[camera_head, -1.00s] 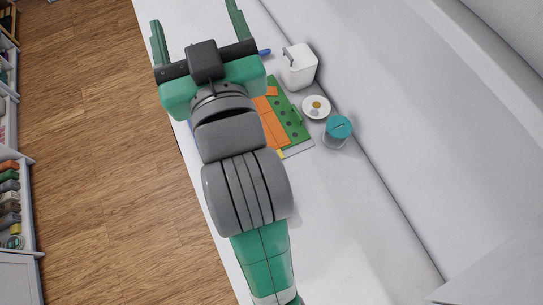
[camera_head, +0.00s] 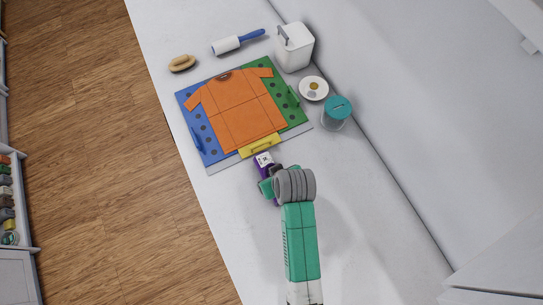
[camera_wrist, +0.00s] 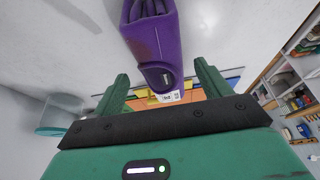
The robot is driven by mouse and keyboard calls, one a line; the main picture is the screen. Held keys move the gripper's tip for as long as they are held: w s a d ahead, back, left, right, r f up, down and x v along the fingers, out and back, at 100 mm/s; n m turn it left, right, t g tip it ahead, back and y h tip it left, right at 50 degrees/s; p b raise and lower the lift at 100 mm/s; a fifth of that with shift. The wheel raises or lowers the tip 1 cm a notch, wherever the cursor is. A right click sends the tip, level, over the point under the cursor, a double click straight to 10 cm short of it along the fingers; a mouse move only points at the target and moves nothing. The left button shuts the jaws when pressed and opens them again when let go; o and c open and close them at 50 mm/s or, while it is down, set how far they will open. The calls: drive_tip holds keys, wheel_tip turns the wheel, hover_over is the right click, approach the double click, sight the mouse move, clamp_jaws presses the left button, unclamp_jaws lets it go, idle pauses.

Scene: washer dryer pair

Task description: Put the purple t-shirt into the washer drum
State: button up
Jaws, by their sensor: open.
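A purple folded item (camera_wrist: 152,40), which looks like the purple t-shirt, fills the upper middle of the wrist view. A dark oval patch and a small white tag show at its near end. In the head view the purple item (camera_head: 262,169) lies just below the folding board, partly hidden by my gripper (camera_head: 268,184). In the wrist view my gripper (camera_wrist: 162,72) is open, with its fingers apart on either side of the purple item's tagged end. I cannot tell whether they touch it. The washer drum is not in view.
An orange t-shirt (camera_head: 238,108) lies on a blue and green folding board (camera_head: 192,105). Around it are a brush (camera_head: 182,63), a lint roller (camera_head: 228,45), a white bin (camera_head: 294,48), a coin dish (camera_head: 313,87) and a teal-lidded jar (camera_head: 336,113). The lower counter is clear.

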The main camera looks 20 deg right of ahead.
drive_tip(key=x, duration=0.5)
drive_tip(key=shift+w+a, duration=0.15)
drive_tip(key=c, duration=1.2)
drive_tip(key=shift+r, duration=0.6)
drive_tip(key=shift+c, duration=0.2)
drive_tip(key=v, duration=0.3)
drive_tip(key=shift+a, duration=0.15)
drive_tip(key=s+a, duration=0.1)
drive_tip(key=s, duration=0.3)
drive_tip(key=s+a, duration=0.1)
drive_tip(key=s, duration=0.4)
drive_tip(key=s+a+r, duration=0.1)
drive_tip(key=s, duration=0.4)
drive_tip(key=shift+s+a+r, duration=0.1)
drive_tip(key=shift+s+a, duration=0.1)
drive_tip(key=shift+a, duration=0.1)
drive_tip(key=w+a+r+p, duration=0.3)
drive_tip(key=w+r+p, duration=0.2)
drive_tip(key=w+r, duration=0.3)
drive_tip(key=w+a+r+p, duration=0.4)
drive_tip(key=w+r+p, duration=0.2)
drive_tip(key=w+r, duration=0.2)
drive_tip(key=shift+a+r+m, duration=0.25)
drive_tip(key=shift+r+m, duration=0.05)
drive_tip(key=shift+r, duration=0.3)
